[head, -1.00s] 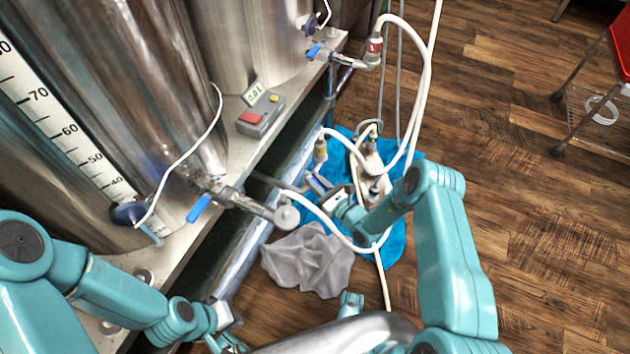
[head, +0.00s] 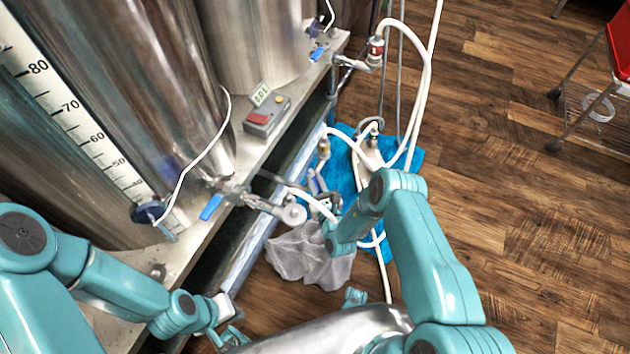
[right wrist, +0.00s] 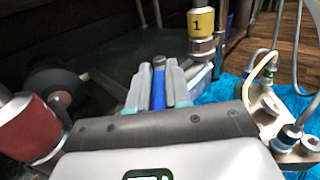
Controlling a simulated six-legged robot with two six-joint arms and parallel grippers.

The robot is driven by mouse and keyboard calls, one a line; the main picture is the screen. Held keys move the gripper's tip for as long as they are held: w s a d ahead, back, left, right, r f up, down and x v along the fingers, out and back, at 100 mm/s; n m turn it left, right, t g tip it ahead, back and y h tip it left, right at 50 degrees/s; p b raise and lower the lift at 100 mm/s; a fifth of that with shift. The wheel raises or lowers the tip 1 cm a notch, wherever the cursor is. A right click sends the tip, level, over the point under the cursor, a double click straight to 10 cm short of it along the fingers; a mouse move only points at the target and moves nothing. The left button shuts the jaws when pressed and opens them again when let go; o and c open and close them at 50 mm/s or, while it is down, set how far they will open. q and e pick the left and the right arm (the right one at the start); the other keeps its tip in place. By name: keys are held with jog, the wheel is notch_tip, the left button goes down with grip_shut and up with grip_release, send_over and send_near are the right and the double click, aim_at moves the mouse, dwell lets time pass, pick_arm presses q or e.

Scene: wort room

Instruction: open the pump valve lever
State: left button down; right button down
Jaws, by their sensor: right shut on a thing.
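The blue pump valve lever (right wrist: 158,90) stands between the two grey fingers of my right gripper (right wrist: 159,86) in the right wrist view. The fingers are shut on it. In the head view my right gripper (head: 322,190) is low beside the tank stand, partly hidden by my forearm. A coupling with a yellow band marked 1 (right wrist: 201,22) is just beyond the lever and also shows in the head view (head: 323,148). My left gripper (head: 230,337) is at the bottom edge, far from the lever, and its jaws are unclear.
A tank valve with another blue lever (head: 211,207) juts out at the left. A blue mat (head: 405,165) and grey cloth (head: 300,258) lie on the floor. White hoses (head: 427,75) loop around the pump area.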

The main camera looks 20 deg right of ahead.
jog(key=c, duration=1.1)
grip_release()
jog(key=shift+o, duration=0.2)
jog(key=shift+s, duration=0.1)
jog(key=s+p, duration=0.4)
jog(key=s, duration=1.2)
jog(key=shift+s, duration=0.1)
